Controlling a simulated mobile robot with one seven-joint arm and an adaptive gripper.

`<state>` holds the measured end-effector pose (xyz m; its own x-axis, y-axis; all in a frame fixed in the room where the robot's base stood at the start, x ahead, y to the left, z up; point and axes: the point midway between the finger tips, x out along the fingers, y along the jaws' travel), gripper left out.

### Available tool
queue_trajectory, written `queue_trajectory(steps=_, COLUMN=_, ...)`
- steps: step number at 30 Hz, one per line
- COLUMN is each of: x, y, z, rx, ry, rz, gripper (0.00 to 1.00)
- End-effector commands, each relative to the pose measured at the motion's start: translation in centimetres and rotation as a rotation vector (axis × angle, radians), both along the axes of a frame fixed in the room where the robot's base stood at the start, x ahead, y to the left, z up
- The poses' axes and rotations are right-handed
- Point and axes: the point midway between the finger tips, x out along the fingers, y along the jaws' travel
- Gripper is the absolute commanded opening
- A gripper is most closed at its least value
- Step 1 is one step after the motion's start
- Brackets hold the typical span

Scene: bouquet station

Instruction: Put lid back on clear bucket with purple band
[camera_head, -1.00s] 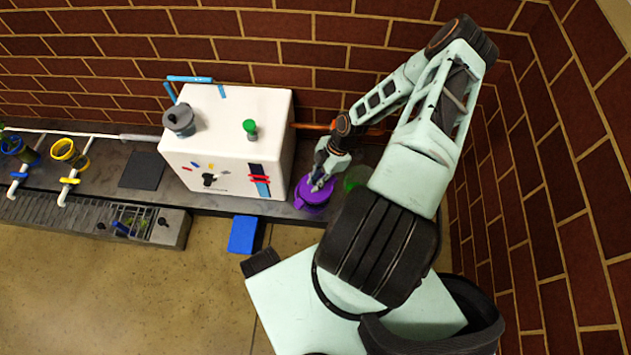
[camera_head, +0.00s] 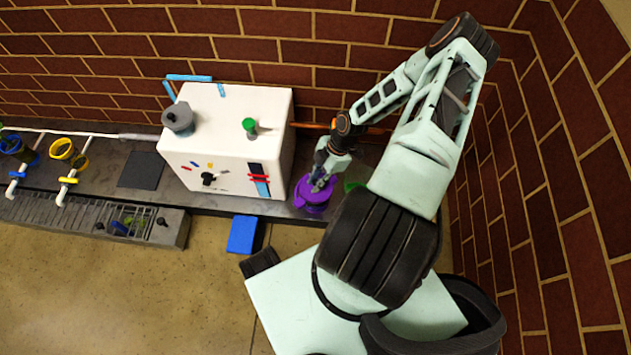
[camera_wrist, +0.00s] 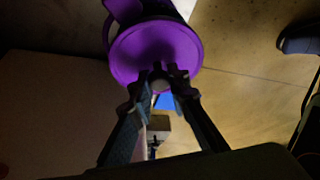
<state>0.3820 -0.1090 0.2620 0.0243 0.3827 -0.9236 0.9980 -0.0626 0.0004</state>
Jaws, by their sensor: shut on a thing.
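The purple lid (camera_wrist: 150,40) is a round disc with a small knob in the middle of its near side in the wrist view. My gripper (camera_wrist: 161,80) is shut on the lid at that knob; the head view shows my gripper (camera_head: 320,180) just above the purple lid (camera_head: 302,192). The clear bucket with purple band (camera_head: 314,208) stands on the counter under my gripper. In the wrist view, a dark part and purple piece show behind the lid, mostly hidden. I cannot tell whether the lid touches the bucket rim.
A white box (camera_head: 230,140) with a grey pot (camera_head: 178,118) and green-topped item (camera_head: 250,126) on it stands close left. A green thing (camera_head: 353,185) is right of the bucket. Brick walls stand behind and right.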

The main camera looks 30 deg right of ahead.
Motion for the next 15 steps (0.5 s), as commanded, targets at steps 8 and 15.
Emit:
queue_trajectory(steps=8, x=-0.01, y=0.03, z=-0.02, rx=0.000, ry=0.000, rz=0.000, gripper=0.00)
queue_trajectory(steps=15, x=0.00, y=0.02, z=-0.02, rx=0.000, ry=0.000, rz=0.000, gripper=0.18)
